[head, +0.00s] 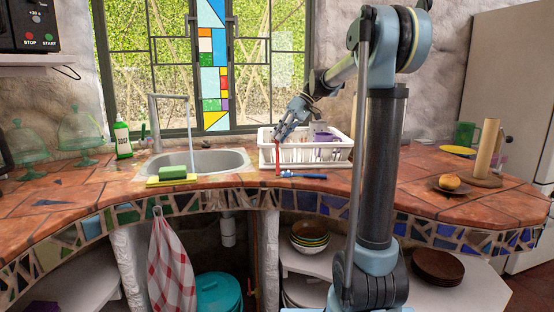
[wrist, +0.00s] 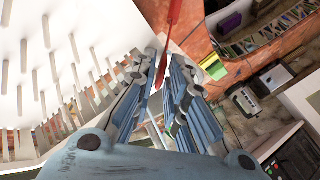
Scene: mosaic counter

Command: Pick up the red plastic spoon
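The red plastic spoon (head: 277,158) is upright at the front left corner of the white dish rack, its lower end close to the counter. My gripper (head: 280,136) is above it, fingers pointing down at its upper part. In the wrist view, the red spoon (wrist: 170,38) runs between the fingertips of my gripper (wrist: 165,75), which are closed in on it. I cannot tell whether the spoon's lower end touches the counter.
The white dish rack (head: 318,155) stands right beside my gripper, holding dishes. A blue utensil (head: 302,175) lies on the counter in front of it. The sink (head: 205,160) with its running tap and a green sponge (head: 172,173) are to the left. A plate with a bun (head: 449,182) is right.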

